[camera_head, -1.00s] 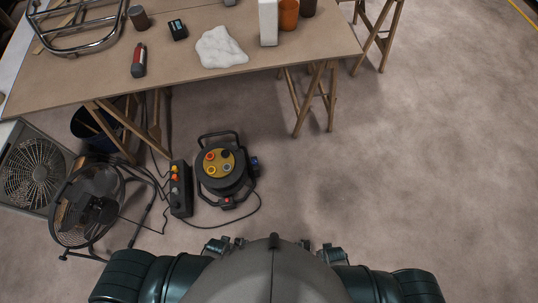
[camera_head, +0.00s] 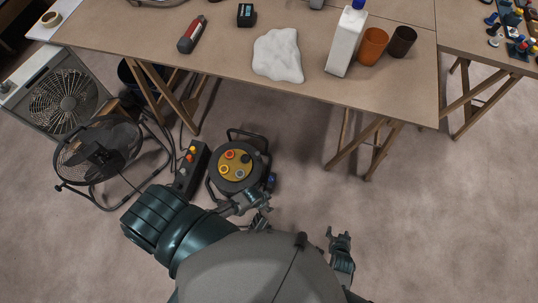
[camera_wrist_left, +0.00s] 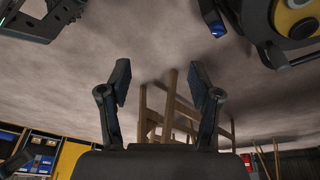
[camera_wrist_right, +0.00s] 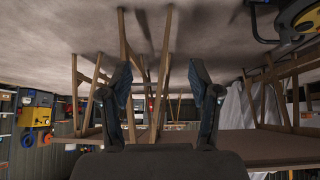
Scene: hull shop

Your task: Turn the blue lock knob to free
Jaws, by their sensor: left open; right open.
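The cable reel (camera_head: 248,146) stands on the floor below the table, with a yellow face carrying several coloured sockets. A small blue part, apparently the blue lock knob (camera_head: 271,180), sticks out at its lower right side. It also shows in the left wrist view as a blue-tipped knob (camera_wrist_left: 218,29) at upper right. My left gripper (camera_head: 262,212) is just below the reel in the head view; its fingers (camera_wrist_left: 160,78) are open and empty, apart from the knob. My right gripper (camera_head: 340,238) is open and empty, farther right over bare floor. The knob's setting cannot be read.
A dark box with coloured buttons (camera_head: 190,172) stands left of the reel, beside a round fan (camera_head: 98,150) and cables. Wooden trestles (camera_head: 365,140) carry the table (camera_head: 215,62), which holds a bottle (camera_head: 346,42), cups and a white cloth. Floor to the right is clear.

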